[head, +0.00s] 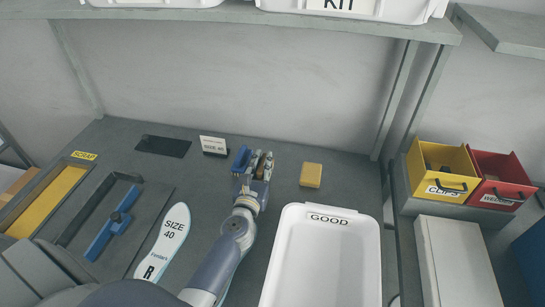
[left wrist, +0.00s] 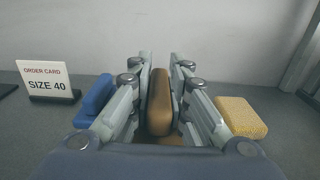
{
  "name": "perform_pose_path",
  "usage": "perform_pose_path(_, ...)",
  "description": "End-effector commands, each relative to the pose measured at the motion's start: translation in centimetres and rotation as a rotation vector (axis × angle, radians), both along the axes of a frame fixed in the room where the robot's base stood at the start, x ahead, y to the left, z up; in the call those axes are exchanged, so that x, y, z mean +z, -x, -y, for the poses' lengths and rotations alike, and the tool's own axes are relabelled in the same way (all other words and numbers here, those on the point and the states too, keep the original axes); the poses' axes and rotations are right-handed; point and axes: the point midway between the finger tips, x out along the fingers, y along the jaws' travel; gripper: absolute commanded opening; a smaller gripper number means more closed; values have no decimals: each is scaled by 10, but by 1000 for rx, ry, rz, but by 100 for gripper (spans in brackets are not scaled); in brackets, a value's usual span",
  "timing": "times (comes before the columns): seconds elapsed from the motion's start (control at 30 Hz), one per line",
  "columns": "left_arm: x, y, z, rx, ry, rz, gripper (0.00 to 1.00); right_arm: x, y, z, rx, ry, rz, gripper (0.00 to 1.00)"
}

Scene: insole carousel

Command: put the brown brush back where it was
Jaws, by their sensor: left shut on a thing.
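The brown brush (left wrist: 160,103) stands upright between the fingers of my left gripper (left wrist: 162,85), which is shut on it, in the left wrist view. In the head view my left gripper (head: 260,162) is at the back middle of the grey table, and only a little of the brush shows between its fingers. Whether the brush touches the table is hidden. A blue block-like item (left wrist: 94,98) lies just left of the gripper, and a yellow sponge (left wrist: 241,116) lies to its right. My right gripper is not in view.
The order card (head: 214,145) stands left of the gripper, beside a dark flat pad (head: 163,146). A white GOOD tray (head: 372,262) is front right. A SIZE 40 insole (head: 166,243) and blue-handled tool (head: 110,228) lie left. Yellow and red bins (head: 430,155) stand far right.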

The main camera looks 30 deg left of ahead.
Motion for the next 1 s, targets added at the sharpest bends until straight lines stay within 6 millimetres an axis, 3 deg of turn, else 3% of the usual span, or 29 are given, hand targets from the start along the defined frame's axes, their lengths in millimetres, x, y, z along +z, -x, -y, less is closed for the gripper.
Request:
perform_pose_path(0.13, -3, -36, -4, 0, -2, 3, 0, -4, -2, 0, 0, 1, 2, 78)
perform_pose_path(0.33, -6, -64, -7, -1, -1, 2, 0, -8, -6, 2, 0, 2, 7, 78)
perform_pose_path(0.47, -10, -69, -7, -1, -1, 0, 0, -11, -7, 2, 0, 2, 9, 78)
perform_pose_path(0.73, -41, -68, -7, -2, -3, 0, 0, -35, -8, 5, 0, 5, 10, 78)
perform_pose_path(1.0, -41, -68, -7, 0, -1, 1, 0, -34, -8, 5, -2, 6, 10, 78)
